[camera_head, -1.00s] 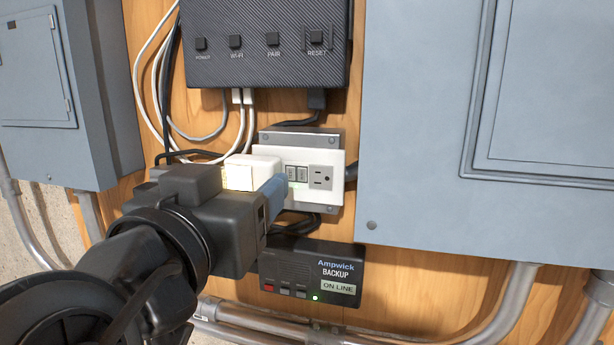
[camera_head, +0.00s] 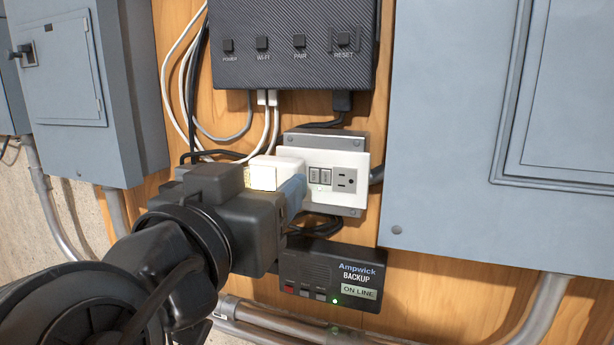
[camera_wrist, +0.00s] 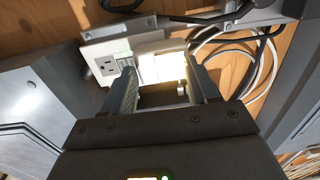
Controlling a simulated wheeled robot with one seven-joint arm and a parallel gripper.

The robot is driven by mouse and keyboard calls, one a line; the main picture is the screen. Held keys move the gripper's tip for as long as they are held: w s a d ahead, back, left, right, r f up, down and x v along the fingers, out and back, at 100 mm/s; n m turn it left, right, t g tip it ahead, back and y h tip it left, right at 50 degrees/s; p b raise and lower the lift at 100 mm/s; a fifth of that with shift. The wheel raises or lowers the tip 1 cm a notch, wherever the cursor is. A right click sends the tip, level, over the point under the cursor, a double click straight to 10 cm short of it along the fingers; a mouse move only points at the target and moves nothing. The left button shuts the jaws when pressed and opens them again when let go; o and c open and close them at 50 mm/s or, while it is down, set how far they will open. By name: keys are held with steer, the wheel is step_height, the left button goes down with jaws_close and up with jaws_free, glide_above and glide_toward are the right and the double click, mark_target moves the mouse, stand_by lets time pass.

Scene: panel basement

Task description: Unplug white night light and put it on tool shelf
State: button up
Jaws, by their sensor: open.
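The white night light (camera_head: 263,173), with a bright glowing face, sits plugged into the left part of the white outlet plate (camera_head: 335,161) on the wooden wall. It also shows in the wrist view (camera_wrist: 163,66). My gripper (camera_wrist: 163,78) is open, with one blue-grey finger on each side of the night light in the wrist view. I cannot tell whether either finger touches it. In the head view my gripper's body covers the area below and left of the night light, and one finger (camera_head: 294,190) shows at its right. No tool shelf is in view.
A black box (camera_head: 290,48) with labelled buttons hangs above the outlet, with white and black cables (camera_head: 190,95) at the left. The Ampwick backup unit (camera_head: 330,268) is just below. Grey cabinets stand on the left (camera_head: 75,90) and right (camera_head: 450,130). Metal conduit runs below.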

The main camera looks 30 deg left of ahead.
steer(key=shift+w+d+r+m+h, duration=0.15)
steer(key=shift+w+d+r, duration=0.1)
steer(key=shift+w, duration=0.3)
steer(key=shift+w+d+r+m+h, duration=0.15)
steer(key=shift+w+d+r, duration=0.05)
steer(key=shift+w, duration=0.35)
steer(key=c, duration=1.7)
steer(key=shift+o, duration=0.2)
steer(key=shift+s+d+f, duration=0.1)
steer(key=shift+s+f, duration=0.15)
steer(key=shift+s, duration=0.3)
steer(key=shift+s+d+f, duration=0.15)
steer(key=shift+s+f, duration=0.05)
steer(key=shift+s, duration=0.55)
jaws_close()
steer(key=shift+v, duration=1.45)
steer(key=shift+s+f, duration=0.1)
